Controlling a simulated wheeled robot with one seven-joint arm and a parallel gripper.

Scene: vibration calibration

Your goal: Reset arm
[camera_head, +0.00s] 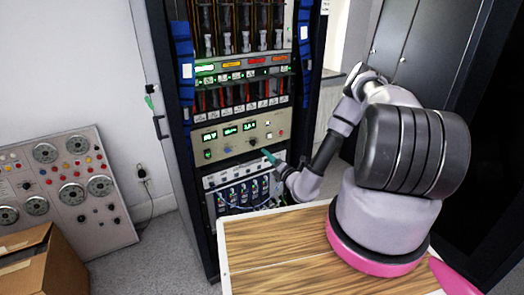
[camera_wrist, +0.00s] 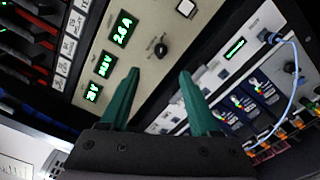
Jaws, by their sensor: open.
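My gripper (camera_head: 270,158) is in front of the equipment rack (camera_head: 172,120) in the head view, at the height of a beige panel (camera_head: 238,136) with green digital readouts. In the wrist view my gripper (camera_wrist: 157,88) shows two green fingers spread apart with nothing between them. The beige panel (camera_wrist: 140,45) lies beyond the fingers, with lit readouts, a black knob (camera_wrist: 161,49) and a square white button (camera_wrist: 186,8). I cannot tell whether a fingertip touches the panel.
Below the panel is a unit with blue modules and cables (camera_head: 240,192). A wood-topped surface (camera_head: 275,255) is under my arm. A dial panel (camera_head: 65,185) and a cardboard box (camera_head: 45,265) stand at left. Dark cabinets (camera_head: 420,45) stand at right.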

